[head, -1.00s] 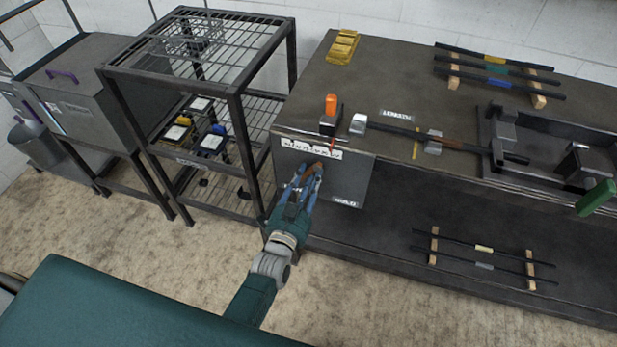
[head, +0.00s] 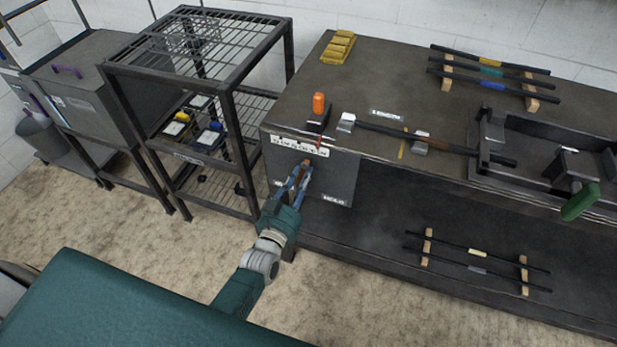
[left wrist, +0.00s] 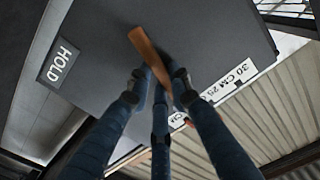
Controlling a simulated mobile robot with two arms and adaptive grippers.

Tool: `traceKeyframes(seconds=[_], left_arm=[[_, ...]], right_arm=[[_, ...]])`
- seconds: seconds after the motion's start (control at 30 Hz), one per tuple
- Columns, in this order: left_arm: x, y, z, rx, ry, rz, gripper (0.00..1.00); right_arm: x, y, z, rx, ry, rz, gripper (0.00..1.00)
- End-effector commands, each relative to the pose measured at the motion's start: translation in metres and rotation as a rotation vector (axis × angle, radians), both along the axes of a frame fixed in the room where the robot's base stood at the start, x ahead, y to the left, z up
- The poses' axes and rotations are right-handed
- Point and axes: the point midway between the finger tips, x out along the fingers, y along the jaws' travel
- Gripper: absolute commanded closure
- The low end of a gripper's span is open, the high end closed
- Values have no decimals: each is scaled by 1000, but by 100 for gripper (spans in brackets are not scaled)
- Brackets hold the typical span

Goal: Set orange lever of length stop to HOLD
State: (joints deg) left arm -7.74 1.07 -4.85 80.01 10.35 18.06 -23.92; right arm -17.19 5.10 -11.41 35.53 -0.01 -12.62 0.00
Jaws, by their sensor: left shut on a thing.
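The orange-brown lever (head: 307,157) is on the dark front panel (head: 340,178) of the length stop, below the white centimetre scale. My left gripper (head: 302,170) is shut on it. In the left wrist view, the lever (left wrist: 146,46) runs between the closed fingertips (left wrist: 160,80), its free end sticking out toward upper left; its lower part is hidden. The HOLD label (head: 335,200) is at the panel's lower right, apart from the lever; it also shows at left in the wrist view (left wrist: 59,63). My right gripper is not in view.
An orange block (head: 319,103) stands above the panel. A long bar (head: 390,131) lies on supports on the bench. A wire rack (head: 235,110) stands close left of the panel. A green handle (head: 580,202) juts out at right. Floor before the bench is clear.

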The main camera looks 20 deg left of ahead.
Motion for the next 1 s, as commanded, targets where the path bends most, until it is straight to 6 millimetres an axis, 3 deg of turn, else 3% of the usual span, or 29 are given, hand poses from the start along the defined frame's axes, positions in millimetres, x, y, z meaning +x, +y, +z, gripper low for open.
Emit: traceKeyframes(seconds=[0.17,0.53,1.0], left_arm=[[-1,-9,-1,-170,8,-6,100],[-1,-24,3,-515,19,-4,100],[-2,-35,9,-813,29,-4,100]], right_arm=[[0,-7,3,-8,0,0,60],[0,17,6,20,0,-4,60],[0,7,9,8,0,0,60]])
